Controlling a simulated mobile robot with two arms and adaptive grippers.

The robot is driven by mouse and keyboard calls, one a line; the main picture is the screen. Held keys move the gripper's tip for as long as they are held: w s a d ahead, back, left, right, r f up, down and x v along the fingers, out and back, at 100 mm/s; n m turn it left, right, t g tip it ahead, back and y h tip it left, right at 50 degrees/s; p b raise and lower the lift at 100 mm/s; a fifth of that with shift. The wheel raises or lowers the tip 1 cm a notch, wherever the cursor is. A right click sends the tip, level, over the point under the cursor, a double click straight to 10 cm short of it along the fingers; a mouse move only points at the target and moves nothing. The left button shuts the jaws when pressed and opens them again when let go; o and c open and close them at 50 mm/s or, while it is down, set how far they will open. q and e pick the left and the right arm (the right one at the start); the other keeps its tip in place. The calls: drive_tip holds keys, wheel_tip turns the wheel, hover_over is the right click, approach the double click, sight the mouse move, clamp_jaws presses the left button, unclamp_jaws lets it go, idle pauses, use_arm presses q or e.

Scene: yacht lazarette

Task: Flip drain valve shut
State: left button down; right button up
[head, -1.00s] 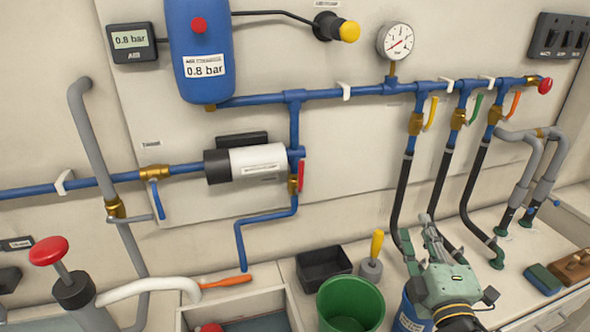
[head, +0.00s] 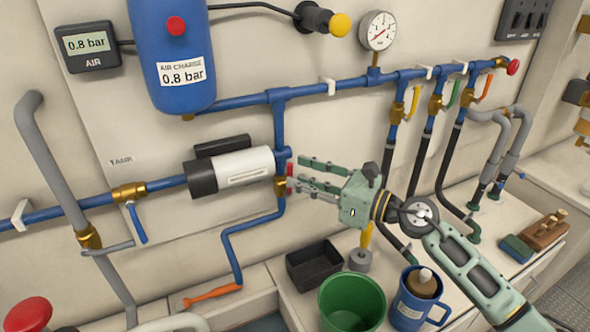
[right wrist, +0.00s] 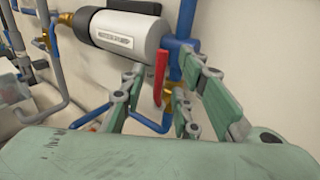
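A red-handled valve with a brass body (head: 281,187) sits on the blue pipe that drops below the pump's right end. Its red lever (right wrist: 159,76) hangs down, roughly along the pipe. In the head view the lever is partly hidden by my fingers. My right gripper (head: 299,174) is open and reaches in from the right at the lever. In the right wrist view the lever shows between the spread fingers of my right gripper (right wrist: 164,88); I cannot tell whether they touch it. My left gripper is not in view.
The white pump (head: 245,166) is just left of the valve. Below are a black bin (head: 314,267), a green bucket (head: 352,305) and a blue mug (head: 410,308). A blue-handled valve (head: 137,222) is at left; yellow, green and orange levers line the right pipes.

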drive_tip(key=shift+x, duration=1.1)
drive_tip(key=shift+c, duration=0.2)
clamp_jaws()
